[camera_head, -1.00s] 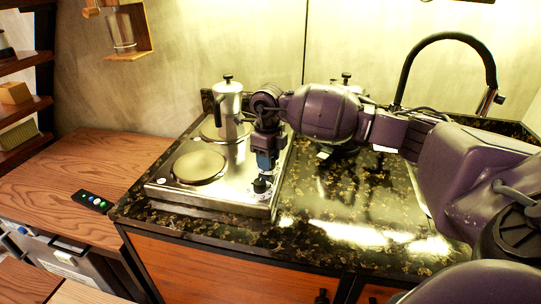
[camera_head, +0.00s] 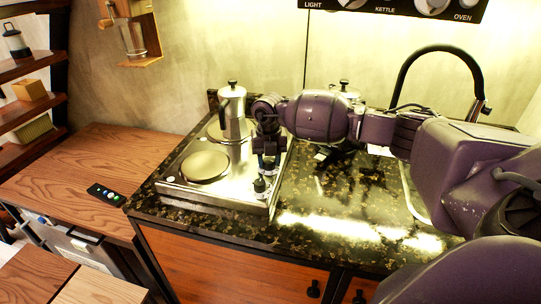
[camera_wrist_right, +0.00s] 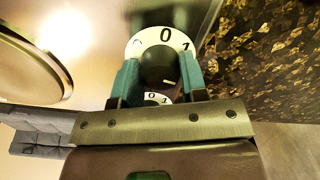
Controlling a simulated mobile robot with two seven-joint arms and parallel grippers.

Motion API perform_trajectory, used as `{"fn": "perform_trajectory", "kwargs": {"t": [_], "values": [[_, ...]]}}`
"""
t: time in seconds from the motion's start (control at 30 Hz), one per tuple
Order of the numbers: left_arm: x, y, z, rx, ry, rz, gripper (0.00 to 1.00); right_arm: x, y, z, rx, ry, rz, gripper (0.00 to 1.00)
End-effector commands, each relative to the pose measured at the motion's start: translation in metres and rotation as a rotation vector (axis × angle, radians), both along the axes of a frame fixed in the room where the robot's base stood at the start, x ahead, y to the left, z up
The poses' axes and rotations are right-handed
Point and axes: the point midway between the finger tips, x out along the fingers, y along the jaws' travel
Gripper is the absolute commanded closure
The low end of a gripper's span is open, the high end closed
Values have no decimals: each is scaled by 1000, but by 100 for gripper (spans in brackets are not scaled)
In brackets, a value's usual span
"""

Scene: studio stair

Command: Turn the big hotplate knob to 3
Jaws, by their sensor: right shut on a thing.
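The steel hotplate (camera_head: 177,187) stands on the dark stone counter. A black knob (camera_head: 260,186) stands on its right front part, just below my right gripper (camera_head: 267,167). In the right wrist view, teal fingers of my right gripper (camera_wrist_right: 158,78) are shut on a dark knob (camera_wrist_right: 158,64). That knob sits in front of a white dial (camera_wrist_right: 163,36) with 0 at its top. A second, smaller-looking dial (camera_wrist_right: 152,98) marked 0 and 1 shows between the fingers. The exact pointer setting is hard to tell. My left gripper is out of view.
A moka pot (camera_head: 232,112) stands on the rear plate; the front plate (camera_head: 205,166) is bare. A black tap (camera_head: 478,75) is at the back right. A small remote-like panel (camera_head: 106,195) lies on the wooden top at left.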

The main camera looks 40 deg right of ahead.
Motion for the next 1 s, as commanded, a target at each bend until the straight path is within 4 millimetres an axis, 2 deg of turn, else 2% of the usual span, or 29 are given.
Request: {"fn": "perform_trajectory", "kwargs": {"t": [0.03,0.1,0.5,1.0], "values": [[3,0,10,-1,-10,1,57,0,0,5,0,-4,-45,84],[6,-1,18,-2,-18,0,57,0,0,5,0,-4,-110,84],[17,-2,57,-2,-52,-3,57,0,-1,4,1,-3,-482,84],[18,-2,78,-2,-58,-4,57,0,-1,2,-1,-3,-779,84]]}}
